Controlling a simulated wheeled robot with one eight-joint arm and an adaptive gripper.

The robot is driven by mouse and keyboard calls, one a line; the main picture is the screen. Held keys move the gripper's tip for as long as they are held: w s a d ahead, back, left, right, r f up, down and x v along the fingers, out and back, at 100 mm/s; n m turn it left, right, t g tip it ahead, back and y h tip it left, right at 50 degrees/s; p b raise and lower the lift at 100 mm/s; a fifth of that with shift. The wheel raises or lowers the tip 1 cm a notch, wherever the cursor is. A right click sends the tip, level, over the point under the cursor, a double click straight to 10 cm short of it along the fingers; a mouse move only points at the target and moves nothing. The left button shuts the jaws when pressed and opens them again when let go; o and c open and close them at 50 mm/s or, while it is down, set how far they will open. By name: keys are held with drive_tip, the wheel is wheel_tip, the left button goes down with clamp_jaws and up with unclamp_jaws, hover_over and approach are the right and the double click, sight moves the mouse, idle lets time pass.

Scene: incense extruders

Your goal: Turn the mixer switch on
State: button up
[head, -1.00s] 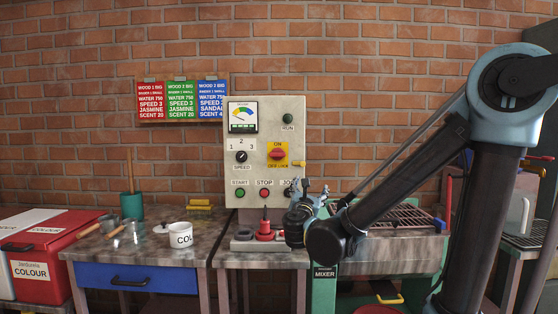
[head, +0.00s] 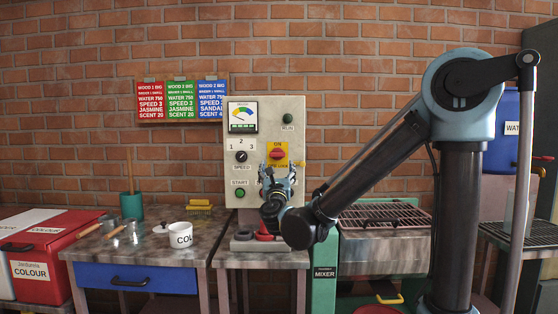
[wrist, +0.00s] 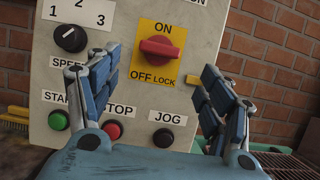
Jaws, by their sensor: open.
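The mixer switch is a red rotary knob (wrist: 158,47) on a yellow plate (wrist: 143,68) marked ON above and OFF LOCK below. In the wrist view its handle lies roughly sideways. The switch also shows in the head view (head: 277,154), on the front of the pale control panel (head: 257,111). My gripper (head: 277,172) is open and empty, in front of the panel just below the switch. In the wrist view my gripper's fingers (wrist: 158,84) stand wide apart, one to each side of and below the knob, not touching it.
The panel also bears a black speed dial (wrist: 70,38), a green start button (wrist: 58,120), a red stop button (wrist: 112,130) and a black jog button (wrist: 163,138). A yellow peg (wrist: 183,109) sticks out at the panel's right edge.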

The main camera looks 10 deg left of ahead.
sight(278, 156)
drive_tip(key=x, duration=0.9)
drive_tip(key=c, duration=1.1)
